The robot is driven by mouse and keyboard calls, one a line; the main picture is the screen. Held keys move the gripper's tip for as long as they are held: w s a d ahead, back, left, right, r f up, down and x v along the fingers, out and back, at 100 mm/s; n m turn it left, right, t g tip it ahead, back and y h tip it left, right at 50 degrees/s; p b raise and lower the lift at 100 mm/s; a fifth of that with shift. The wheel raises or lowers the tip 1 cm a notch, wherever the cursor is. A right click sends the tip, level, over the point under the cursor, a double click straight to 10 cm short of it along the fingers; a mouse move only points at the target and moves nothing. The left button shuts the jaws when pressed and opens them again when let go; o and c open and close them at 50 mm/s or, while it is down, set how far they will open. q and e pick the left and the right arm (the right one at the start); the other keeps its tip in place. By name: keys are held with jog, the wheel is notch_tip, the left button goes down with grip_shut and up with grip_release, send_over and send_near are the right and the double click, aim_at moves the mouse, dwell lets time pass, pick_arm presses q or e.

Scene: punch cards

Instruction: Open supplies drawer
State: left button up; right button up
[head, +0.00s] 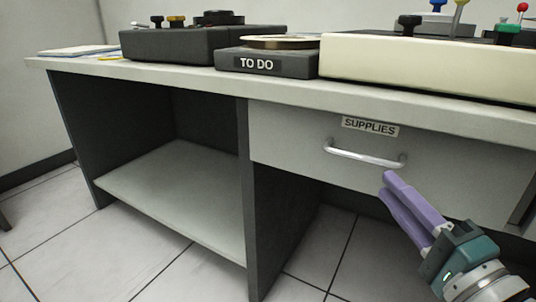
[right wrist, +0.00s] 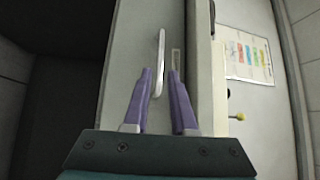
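The supplies drawer (head: 290,143) is a light grey front under the desk top, with a "SUPPLIES" label (head: 370,127). Its silver bar handle (head: 364,156) runs across the front below the label. The drawer looks closed. My right gripper (head: 390,186) has purple fingers and is just below and in front of the handle's right end. In the right wrist view its fingers (right wrist: 160,75) are apart, with the handle (right wrist: 158,62) ahead near the left fingertip. The handle does not appear gripped. My left gripper is not in view.
The desk top (head: 190,78) overhangs the drawer. On it stand a "TO DO" tray (head: 265,65), a dark box (head: 170,46) and a cream machine (head: 400,68). An open shelf (head: 175,185) is left of the drawer. The tiled floor below is clear.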

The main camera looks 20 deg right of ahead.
aim_at(363, 157)
jog(key=w, duration=0.2)
jog(key=w+b, duration=0.1)
jog(key=w, duration=0.2)
jog(key=w+r+b, duration=0.1)
jog(key=w, duration=0.1)
jog(key=shift+w+d, duration=0.15)
jog(key=shift+d, duration=0.25)
jog(key=shift+w+r, duration=0.15)
jog(key=shift+w, duration=0.45)
grip_shut()
dwell(0.4)
